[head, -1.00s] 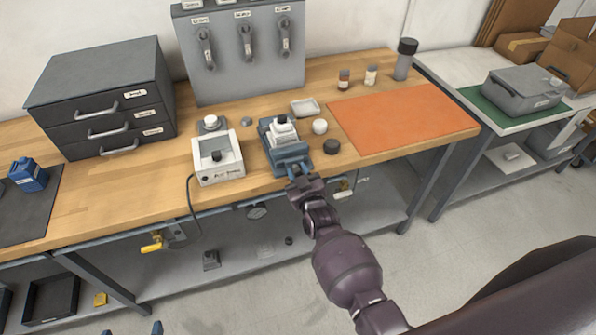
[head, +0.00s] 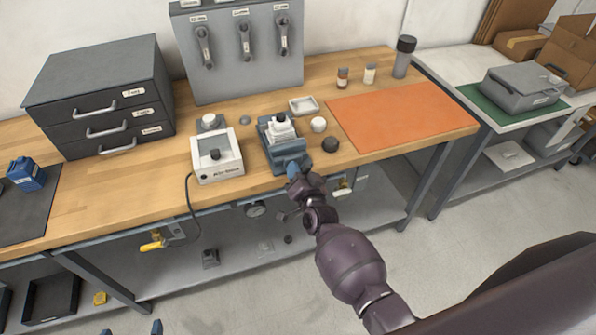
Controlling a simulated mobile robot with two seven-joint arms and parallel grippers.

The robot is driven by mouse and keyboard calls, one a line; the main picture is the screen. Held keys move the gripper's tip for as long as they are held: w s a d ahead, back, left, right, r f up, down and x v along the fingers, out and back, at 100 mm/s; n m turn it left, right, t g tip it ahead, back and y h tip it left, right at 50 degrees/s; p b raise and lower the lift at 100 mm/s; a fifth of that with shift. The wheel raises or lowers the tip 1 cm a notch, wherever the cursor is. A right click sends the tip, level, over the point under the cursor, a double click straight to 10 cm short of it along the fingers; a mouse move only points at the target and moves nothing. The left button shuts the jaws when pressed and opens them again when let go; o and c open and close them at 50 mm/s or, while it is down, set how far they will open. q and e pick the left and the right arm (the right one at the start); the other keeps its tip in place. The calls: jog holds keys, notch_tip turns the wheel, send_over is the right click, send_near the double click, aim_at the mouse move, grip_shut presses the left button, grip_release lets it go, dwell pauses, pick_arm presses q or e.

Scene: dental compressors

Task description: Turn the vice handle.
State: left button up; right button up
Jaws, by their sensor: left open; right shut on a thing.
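The blue-grey vice (head: 289,152) stands at the front edge of the wooden bench, with a white block and a dark knob in its jaws. My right gripper (head: 293,172) is at the front face of the vice, shut on the vice handle. The handle is hidden by the fingers and wrist. Only the blue fingertips of my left gripper (head: 132,329) show at the bottom left edge. They are apart, with nothing between them, far from the vice.
A white box device (head: 216,158) with a cable stands left of the vice. An orange mat (head: 400,115) is bare. A drawer cabinet (head: 100,95) stands at the left.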

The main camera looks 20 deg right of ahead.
jog(key=shift+m, duration=1.6)
dwell(0.7)
jog(key=o, duration=0.8)
jog(key=shift+c, duration=0.2)
jog(key=s, duration=1)
jog(key=shift+s+d+b, duration=0.2)
jog(key=shift+s+b, duration=0.2)
jog(key=shift+b, duration=0.05)
